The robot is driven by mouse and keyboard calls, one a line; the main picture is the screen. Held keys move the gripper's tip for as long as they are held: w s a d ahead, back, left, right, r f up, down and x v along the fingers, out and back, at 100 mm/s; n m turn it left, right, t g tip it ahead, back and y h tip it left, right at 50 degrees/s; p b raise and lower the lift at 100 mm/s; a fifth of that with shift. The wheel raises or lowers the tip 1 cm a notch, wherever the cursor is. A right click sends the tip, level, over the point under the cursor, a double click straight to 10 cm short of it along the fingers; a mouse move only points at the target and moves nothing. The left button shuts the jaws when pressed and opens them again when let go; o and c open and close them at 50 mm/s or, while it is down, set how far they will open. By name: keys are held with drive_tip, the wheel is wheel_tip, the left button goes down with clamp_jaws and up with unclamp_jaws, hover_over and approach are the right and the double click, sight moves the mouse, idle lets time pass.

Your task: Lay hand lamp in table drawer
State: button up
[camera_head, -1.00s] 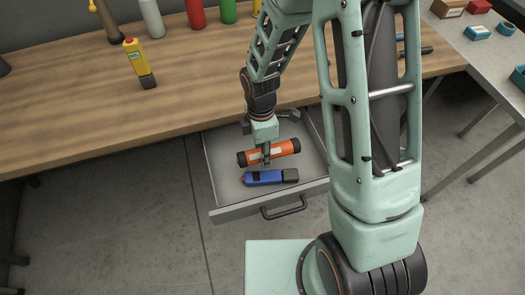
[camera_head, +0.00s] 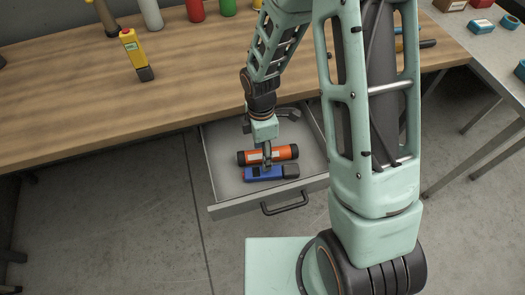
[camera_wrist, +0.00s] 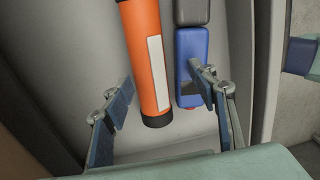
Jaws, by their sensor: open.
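The hand lamp, an orange cylinder with black ends and a pale label (camera_head: 284,153), is inside the pulled-out table drawer (camera_head: 240,208). It lies crosswise, close behind a blue device with a dark grey end (camera_head: 256,174), and seems to lie on the drawer floor. My gripper (camera_head: 266,165) is low over the lamp, pointing down. In the wrist view the open fingers (camera_wrist: 160,88) stand either side of the lamp (camera_wrist: 146,65), with gaps between. The right finger overlaps the blue device (camera_wrist: 190,48); I cannot tell whether they touch.
A grey curved tool (camera_head: 290,113) lies at the back of the drawer, partly hidden. The wooden tabletop (camera_head: 190,80) holds a yellow device (camera_head: 133,48) and several coloured bottles behind it. A metal side table (camera_head: 470,45) with small boxes stands at the right.

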wheel_tip(320, 180, up, 12)
drive_tip(key=shift+w+a, duration=0.15)
drive_tip(key=shift+w, duration=0.2)
idle(0.7)
